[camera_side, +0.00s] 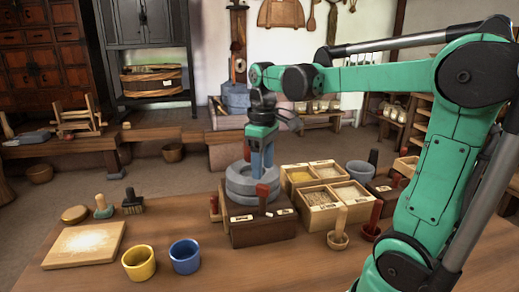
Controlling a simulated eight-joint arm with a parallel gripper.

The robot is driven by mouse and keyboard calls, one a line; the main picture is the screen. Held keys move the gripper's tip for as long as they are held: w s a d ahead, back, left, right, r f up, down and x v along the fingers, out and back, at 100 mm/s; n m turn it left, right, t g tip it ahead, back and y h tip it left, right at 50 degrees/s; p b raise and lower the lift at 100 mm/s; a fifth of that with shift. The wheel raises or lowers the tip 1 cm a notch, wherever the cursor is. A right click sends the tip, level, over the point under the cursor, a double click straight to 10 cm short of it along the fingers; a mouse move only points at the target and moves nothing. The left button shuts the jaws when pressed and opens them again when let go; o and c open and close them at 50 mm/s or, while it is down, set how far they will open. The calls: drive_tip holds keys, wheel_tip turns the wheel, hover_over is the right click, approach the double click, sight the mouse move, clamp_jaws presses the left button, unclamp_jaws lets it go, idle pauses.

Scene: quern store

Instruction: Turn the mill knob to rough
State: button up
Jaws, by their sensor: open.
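The mill (240,186) is a grey round stone quern on a dark wooden base (262,234) in the middle of the table. A red upright knob (262,193) stands at the front of the mill, with small pale labels on the base to either side. The label writing is too small to read. My gripper (262,168) points down over the mill, just above and behind the knob as seen here. It is open, with nothing seen between its fingers. I cannot tell whether a finger touches the stone.
A wooden box with grain compartments (322,214) stands close to the right of the mill. A yellow cup (138,263) and a blue cup (185,257) stand at the front left, near a floured board (85,245). A wooden scoop (338,238) stands at right.

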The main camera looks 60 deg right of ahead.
sight(263, 185)
drive_tip(key=shift+f, duration=2.3)
clamp_jaws()
